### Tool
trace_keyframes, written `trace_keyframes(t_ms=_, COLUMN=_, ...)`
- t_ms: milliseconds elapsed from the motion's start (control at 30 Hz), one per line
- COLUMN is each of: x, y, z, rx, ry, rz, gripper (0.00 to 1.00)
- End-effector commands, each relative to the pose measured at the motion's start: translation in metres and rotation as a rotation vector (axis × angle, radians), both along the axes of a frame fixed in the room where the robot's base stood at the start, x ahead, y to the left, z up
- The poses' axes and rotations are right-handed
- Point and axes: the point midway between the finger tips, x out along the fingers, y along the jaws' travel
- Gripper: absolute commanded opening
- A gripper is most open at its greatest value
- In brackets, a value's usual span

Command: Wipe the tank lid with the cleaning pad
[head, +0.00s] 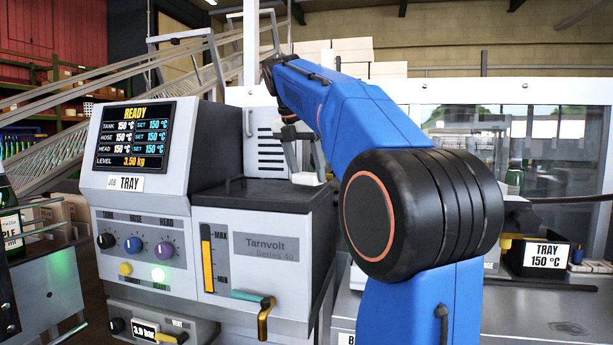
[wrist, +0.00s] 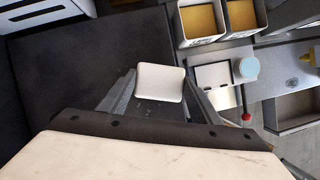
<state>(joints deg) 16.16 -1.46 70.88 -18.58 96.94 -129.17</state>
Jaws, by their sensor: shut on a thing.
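The tank lid (head: 255,193) is the dark flat top of the grey Tarnvolt tank. In the wrist view the lid (wrist: 55,75) fills the left side as a dark surface. My gripper (head: 303,163) is over the lid's right end, pointing down. It is shut on the white cleaning pad (head: 308,180), which sits at or just above the lid's right edge; I cannot tell whether they touch. In the wrist view the pad (wrist: 160,80) is a pale rounded block between the fingers of my gripper (wrist: 157,98).
The control panel (head: 133,138), reading READY, rises left of the lid. A white vented housing (head: 270,125) stands behind it. In the wrist view, two open bins with amber contents (wrist: 200,20) and a jar with a pale blue top (wrist: 249,67) lie to the right.

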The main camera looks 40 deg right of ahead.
Motion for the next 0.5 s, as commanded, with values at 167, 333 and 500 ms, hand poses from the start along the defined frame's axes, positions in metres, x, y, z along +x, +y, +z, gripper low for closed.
trace_keyframes(t_ms=167, x=0.001, y=0.0, z=0.015, rx=0.0, ry=-0.002, rz=0.001, gripper=0.32)
trace_keyframes(t_ms=333, x=0.001, y=0.0, z=0.028, rx=-0.001, ry=-0.001, rz=0.001, gripper=0.32)
trace_keyframes(t_ms=500, x=0.0, y=0.0, z=0.041, rx=0.0, ry=-0.002, rz=0.001, gripper=0.32)
